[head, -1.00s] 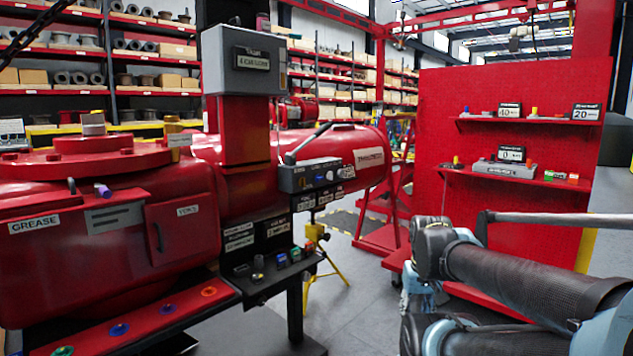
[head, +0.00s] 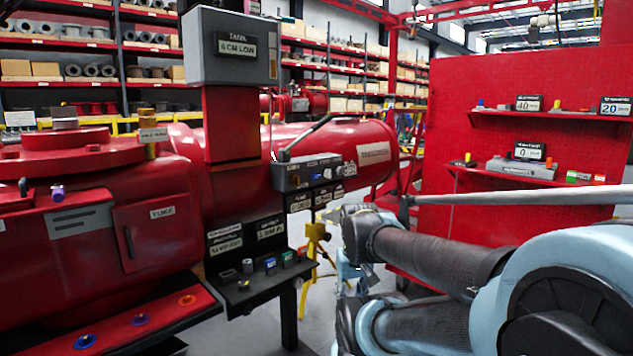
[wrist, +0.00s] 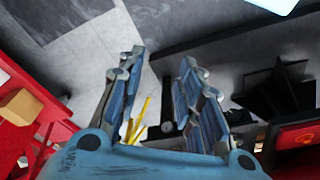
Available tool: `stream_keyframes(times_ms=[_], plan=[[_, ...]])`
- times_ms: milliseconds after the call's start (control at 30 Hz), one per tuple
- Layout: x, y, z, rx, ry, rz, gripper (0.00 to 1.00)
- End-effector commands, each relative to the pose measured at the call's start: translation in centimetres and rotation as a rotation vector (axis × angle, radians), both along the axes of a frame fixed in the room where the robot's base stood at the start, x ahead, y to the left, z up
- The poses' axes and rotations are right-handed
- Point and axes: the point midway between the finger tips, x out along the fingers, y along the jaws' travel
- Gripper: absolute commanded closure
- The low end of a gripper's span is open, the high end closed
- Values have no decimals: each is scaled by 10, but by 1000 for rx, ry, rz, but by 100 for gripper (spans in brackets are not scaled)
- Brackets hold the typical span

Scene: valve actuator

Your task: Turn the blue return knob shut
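Several blue parts show in the head view, and I cannot read which is the return knob. A small blue block-like knob (head: 270,264) stands on the black shelf below the grey control box. My gripper (wrist: 161,72) is open in the wrist view, its two blue-grey fingers apart with nothing between them. It is away from these knobs; the head view does not show its fingers clearly.
The red actuator (head: 150,225) fills the left. The grey control box (head: 305,172) with a lever stands in the middle. A yellow tripod (head: 315,240) stands behind my arm. A red pegboard (head: 520,200) with shelves is at the right. Grey floor shows in the wrist view.

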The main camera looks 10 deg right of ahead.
Motion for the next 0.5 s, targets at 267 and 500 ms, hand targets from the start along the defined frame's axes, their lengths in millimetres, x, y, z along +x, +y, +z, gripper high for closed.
stream_keyframes(times_ms=[267,500], plan=[[3,9,12,42,-20,28,45],[55,40,38,200,-86,148,45]])
